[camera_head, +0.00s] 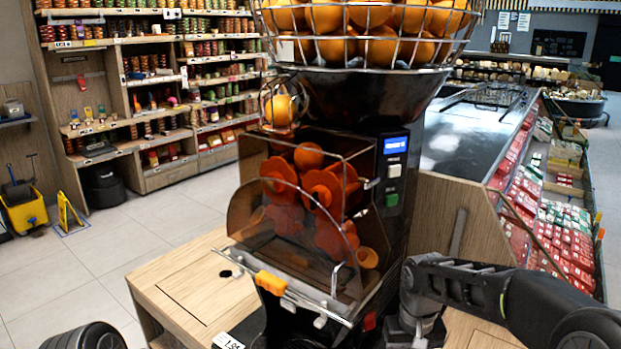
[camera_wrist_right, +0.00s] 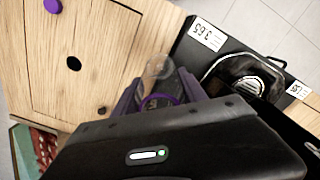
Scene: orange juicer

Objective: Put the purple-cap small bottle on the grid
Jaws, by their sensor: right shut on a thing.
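In the right wrist view my right gripper (camera_wrist_right: 158,88) is shut on a small clear bottle (camera_wrist_right: 158,67) with a purple ring around it. The gripper's body hides the bottle's lower part. The bottle is over the wooden counter, left of a black tray area. A silver ribbed piece, perhaps the grid (camera_wrist_right: 249,85), sits in that black area, apart from the bottle. In the head view my right arm reaches down at the lower right, and its fingers and the bottle are not visible. My left gripper is not in view.
The orange juicer (camera_head: 395,240) stands on the wooden counter (camera_head: 190,290), with an orange-handled tap (camera_head: 271,283) in front. The counter has a dark round hole (camera_wrist_right: 73,64). A purple round piece (camera_wrist_right: 53,5) lies at its far edge. Price labels (camera_wrist_right: 207,35) edge the black area.

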